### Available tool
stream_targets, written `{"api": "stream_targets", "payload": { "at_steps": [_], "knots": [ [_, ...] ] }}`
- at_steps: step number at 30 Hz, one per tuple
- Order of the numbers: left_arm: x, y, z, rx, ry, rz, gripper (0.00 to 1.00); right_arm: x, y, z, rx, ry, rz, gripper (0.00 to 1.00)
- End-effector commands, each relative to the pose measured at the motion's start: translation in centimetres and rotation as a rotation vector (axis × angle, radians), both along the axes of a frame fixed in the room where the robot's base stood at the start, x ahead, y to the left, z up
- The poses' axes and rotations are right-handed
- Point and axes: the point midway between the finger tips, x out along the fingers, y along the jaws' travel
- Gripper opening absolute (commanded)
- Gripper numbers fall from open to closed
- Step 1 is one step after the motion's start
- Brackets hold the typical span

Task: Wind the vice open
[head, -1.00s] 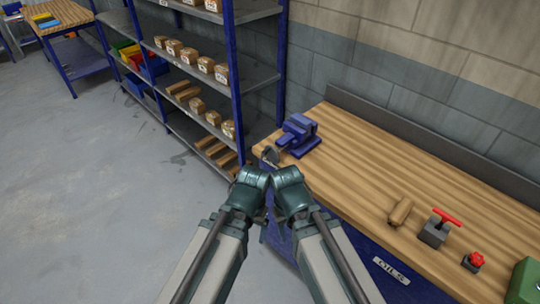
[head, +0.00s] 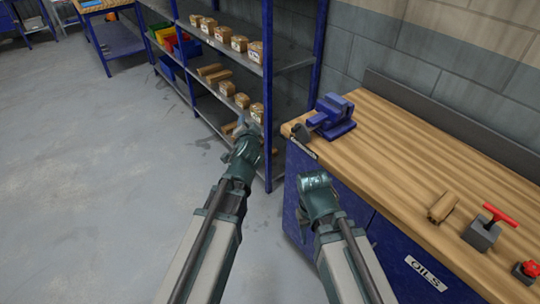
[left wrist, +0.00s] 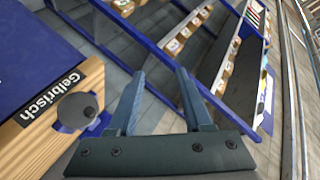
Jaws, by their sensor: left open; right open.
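The blue vice (head: 336,112) stands on the near left corner of the wooden bench. Its grey front part with a bar (head: 304,139) sticks out over the bench's edge. A dark grey disc on blue (left wrist: 77,107) beside the wood in the left wrist view looks like the vice's front end. My left gripper (head: 246,122) is open and empty, left of the vice and clear of it; its spread fingers (left wrist: 160,98) show in the left wrist view. My right gripper (head: 317,182) is just below the vice, in front of the bench; its fingers are mostly hidden.
On the bench top (head: 400,150) lie a wooden piece (head: 443,207), a grey block with a red T-handle (head: 483,233) and a red-knobbed block (head: 526,270). A blue shelf rack (head: 268,90) with boxes stands behind my left gripper. The floor at left is clear.

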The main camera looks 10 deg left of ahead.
Motion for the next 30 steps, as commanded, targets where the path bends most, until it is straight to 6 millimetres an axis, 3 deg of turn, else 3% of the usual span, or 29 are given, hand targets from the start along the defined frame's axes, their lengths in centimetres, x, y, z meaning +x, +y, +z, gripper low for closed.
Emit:
{"api": "stream_targets", "payload": {
  "at_steps": [1, 6, 10, 15, 21, 30],
  "knots": [
    [1.5, 0.3, -0.5, 0.058, -0.082, -0.056, 0.50, 0.0, 0.0, -2.4, 0.000, 0.000, 0.000, 0.50],
    [3.7, -1.2, 1.0, 0.270, -0.311, -0.308, 0.50, 0.0, 0.0, -6.1, 0.000, 0.000, 0.000, 0.50],
    [3.6, -3.3, -0.1, 0.424, -0.424, -0.534, 0.50, 0.0, 0.0, -8.9, 0.000, 0.000, 0.000, 0.50],
    [2.0, -5.6, -3.4, 0.569, -0.484, -0.808, 0.50, 0.0, 0.0, -11.5, 0.000, 0.000, 0.000, 0.50],
    [0.1, -6.6, -6.3, 0.641, -0.490, -1.002, 0.50, 0.0, 0.0, -12.9, 0.000, 0.000, 0.000, 0.50],
    [-0.3, -7.1, -6.8, 0.653, -0.490, -1.046, 0.50, 0.0, 0.0, -12.9, 0.000, 0.000, 0.000, 0.50]
  ]
}}
